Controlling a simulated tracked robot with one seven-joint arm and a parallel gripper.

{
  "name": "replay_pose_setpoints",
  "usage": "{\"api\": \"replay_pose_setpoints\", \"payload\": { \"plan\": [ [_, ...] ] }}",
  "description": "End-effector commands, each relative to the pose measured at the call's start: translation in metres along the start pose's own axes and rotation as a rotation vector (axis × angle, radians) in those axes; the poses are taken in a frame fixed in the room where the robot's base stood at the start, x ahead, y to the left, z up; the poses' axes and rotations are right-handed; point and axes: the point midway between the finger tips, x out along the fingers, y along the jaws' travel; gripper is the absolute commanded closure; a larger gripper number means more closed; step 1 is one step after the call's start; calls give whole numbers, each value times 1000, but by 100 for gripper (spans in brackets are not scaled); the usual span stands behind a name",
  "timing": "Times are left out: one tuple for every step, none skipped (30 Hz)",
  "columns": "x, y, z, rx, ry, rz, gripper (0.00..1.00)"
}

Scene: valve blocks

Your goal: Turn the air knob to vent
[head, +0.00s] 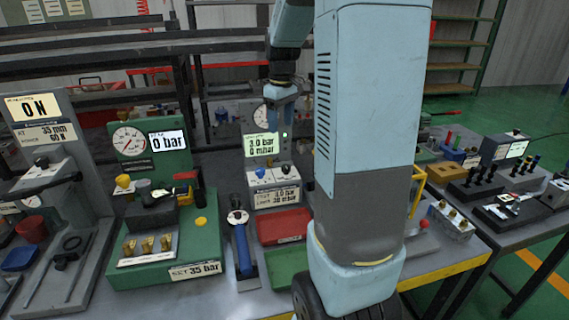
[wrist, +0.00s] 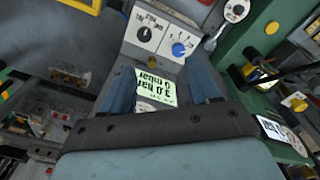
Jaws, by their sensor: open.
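The valve block in the middle of the bench has a green-lit display (head: 262,144) reading 3.0 bar and 0 mbar. Below the display, a white panel carries a blue knob (head: 260,173) and a black knob (head: 285,169). In the wrist view the blue knob (wrist: 178,49) and the black knob (wrist: 145,34) appear upside down; their small labels are too blurred to tell which is air. My gripper (wrist: 161,72) is open and empty, its blue fingers either side of the display, apart from both knobs.
A green pressure station (head: 165,250) with a yellow knob and gauge stands left. A blue-handled tool (head: 242,250) and a red tray (head: 284,226) lie in front of the block. Other fixtures crowd the right bench.

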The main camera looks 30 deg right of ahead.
Motion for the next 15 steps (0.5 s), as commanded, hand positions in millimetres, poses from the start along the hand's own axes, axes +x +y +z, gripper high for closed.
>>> {"api": "replay_pose_setpoints", "payload": {
  "plan": [
    [9,11,-4,-9,-16,-7,39],
    [14,16,-5,-15,-24,-12,39],
    [18,22,-7,-25,-32,-16,39],
    [22,26,-8,-30,-38,-19,39],
    [25,30,-9,-35,-43,-22,39],
    [29,33,-10,-42,-49,-25,39],
    [31,36,-11,-45,-52,-27,39],
    [32,38,-11,-47,-54,-28,39],
    [34,40,-12,-51,-57,-29,39],
    [35,41,-12,-52,-58,-30,39],
    [36,41,-12,-54,-59,-31,39],
    [38,42,-12,-55,-60,-31,39],
    [40,42,-12,-55,-60,-32,39],
    [42,42,-12,-55,-60,-32,39],
    [46,41,-11,-55,-61,-32,39]
  ]
}}
